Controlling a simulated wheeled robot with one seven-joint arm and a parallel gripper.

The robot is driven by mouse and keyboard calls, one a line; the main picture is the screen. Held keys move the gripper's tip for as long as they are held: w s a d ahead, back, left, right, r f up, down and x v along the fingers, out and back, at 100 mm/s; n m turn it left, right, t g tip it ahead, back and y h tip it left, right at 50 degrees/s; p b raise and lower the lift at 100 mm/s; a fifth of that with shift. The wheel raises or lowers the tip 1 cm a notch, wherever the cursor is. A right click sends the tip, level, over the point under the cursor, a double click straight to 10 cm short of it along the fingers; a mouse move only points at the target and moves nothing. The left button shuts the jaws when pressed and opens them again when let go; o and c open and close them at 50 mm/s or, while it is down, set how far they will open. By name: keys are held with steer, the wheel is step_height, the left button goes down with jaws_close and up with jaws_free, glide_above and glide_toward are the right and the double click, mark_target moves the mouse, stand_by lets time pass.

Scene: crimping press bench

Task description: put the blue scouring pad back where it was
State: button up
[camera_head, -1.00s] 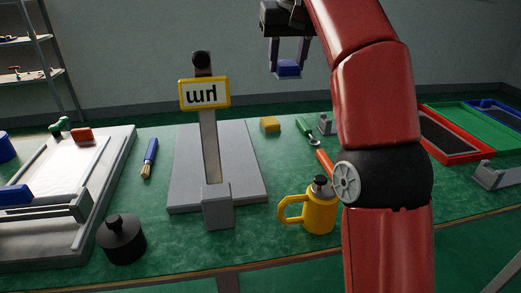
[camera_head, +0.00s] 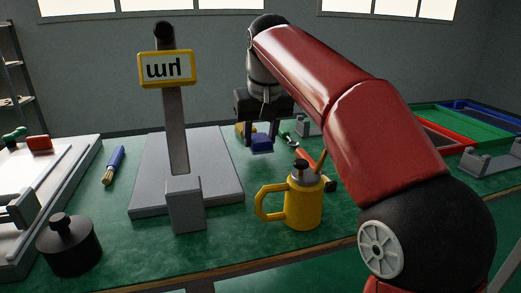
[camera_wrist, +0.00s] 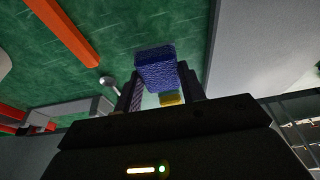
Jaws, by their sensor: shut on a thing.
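The blue scouring pad (camera_head: 261,144) is held between the fingertips of my gripper (camera_head: 259,138), over the green bench (camera_head: 228,228) behind the yellow mug. In the wrist view the blue pad (camera_wrist: 155,67) sits between the two dark fingers of my gripper (camera_wrist: 160,85). I cannot tell whether the pad touches the bench top. A yellow block (camera_head: 240,129) lies behind and left of the pad, partly hidden by my gripper. It also shows in the wrist view (camera_wrist: 171,99) beyond the pad.
A grey plate (camera_head: 218,170) with an upright post and sign (camera_head: 168,69) is at left. Trays (camera_head: 468,125) stand far right.

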steer(key=shift+f, duration=1.1)
steer(key=shift+f+b, duration=0.1)
steer(key=shift+b, duration=0.2)
steer(key=o, duration=0.9)
steer(key=p+v, duration=0.4)
steer(key=v, duration=0.8)
steer(key=shift+s, duration=0.15)
